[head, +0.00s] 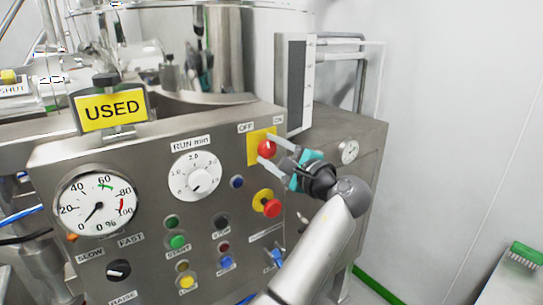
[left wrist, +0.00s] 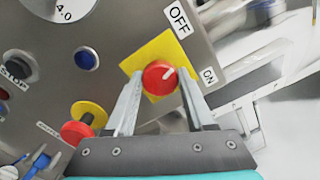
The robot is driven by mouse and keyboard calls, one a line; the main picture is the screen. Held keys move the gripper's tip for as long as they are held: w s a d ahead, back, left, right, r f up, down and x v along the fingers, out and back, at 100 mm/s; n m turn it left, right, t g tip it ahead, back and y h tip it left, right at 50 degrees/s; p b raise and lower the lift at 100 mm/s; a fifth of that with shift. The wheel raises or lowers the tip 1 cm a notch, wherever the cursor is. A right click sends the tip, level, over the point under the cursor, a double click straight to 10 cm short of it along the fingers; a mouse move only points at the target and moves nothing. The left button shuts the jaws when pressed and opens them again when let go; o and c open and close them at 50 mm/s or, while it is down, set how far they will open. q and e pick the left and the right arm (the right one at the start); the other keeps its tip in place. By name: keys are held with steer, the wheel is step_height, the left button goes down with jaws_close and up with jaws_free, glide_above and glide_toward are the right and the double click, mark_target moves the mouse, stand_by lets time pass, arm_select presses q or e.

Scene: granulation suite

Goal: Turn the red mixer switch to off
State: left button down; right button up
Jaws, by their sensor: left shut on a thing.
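The red mixer switch (head: 266,148) is a round knob on a yellow plate (head: 254,150) at the upper right of the steel panel, below the OFF label (head: 246,127) and the ON label (head: 278,120). My left gripper (left wrist: 158,78) is shut on the red knob (left wrist: 159,80), one finger on each side. In the left wrist view the knob's white mark points up and right, between the OFF label (left wrist: 178,19) and the ON label (left wrist: 209,75). The fingers partly hide the yellow plate. My right gripper is not in view.
A red mushroom button on a yellow base (head: 271,208) sits just below the switch, close to my left arm. A white RUN min dial (head: 195,178), a round gauge (head: 97,203) and a yellow USED sign (head: 111,109) are to the left. White wall stands at right.

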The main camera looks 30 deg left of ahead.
arm_select(q)
steer(key=n+b, duration=0.3)
steer(key=n, duration=0.2)
steer(key=shift+f+n, duration=0.1)
steer(key=shift+n, duration=0.2)
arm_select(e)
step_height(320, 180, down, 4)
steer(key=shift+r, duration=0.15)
arm_select(q)
steer(key=shift+c, duration=1.3)
jaws_free()
